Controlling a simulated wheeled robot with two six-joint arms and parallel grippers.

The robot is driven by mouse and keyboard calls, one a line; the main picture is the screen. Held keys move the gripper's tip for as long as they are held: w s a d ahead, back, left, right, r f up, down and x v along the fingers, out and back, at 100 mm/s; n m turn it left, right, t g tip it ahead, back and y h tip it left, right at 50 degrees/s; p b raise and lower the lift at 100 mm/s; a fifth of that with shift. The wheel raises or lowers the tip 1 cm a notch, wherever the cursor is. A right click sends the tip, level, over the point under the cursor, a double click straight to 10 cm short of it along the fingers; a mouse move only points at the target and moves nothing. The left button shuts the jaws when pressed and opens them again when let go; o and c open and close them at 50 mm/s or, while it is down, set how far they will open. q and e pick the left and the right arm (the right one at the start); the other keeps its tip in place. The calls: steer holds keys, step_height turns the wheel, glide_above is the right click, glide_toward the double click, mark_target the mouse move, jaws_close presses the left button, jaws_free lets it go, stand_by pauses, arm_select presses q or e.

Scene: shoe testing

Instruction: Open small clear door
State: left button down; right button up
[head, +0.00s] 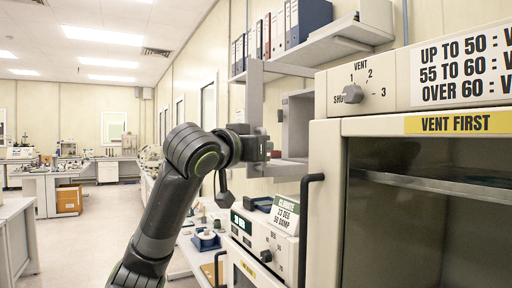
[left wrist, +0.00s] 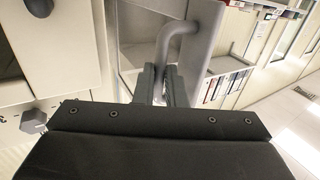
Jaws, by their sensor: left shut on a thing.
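The small clear door (head: 254,95) has a grey frame and stands out from a small grey wall cabinet (head: 297,125), whose inside shows through or past it. How far it is swung I cannot tell exactly. In the left wrist view my left gripper (left wrist: 161,85) is shut on a grey curved handle (left wrist: 178,35). The door's grey frame (left wrist: 207,40) also shows there beside the handle. The grip point is partly hidden by the gripper body. My right gripper is out of view.
A large oven-like cabinet (head: 322,215) with a black handle (head: 305,215) and dial fills the right, close to my left arm. A smaller unit (head: 265,240) stands below the gripper. A shelf (head: 330,45) with binders hangs above. The aisle at left is clear.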

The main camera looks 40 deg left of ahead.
arm_select(q)
steer(key=shift+r, duration=0.2)
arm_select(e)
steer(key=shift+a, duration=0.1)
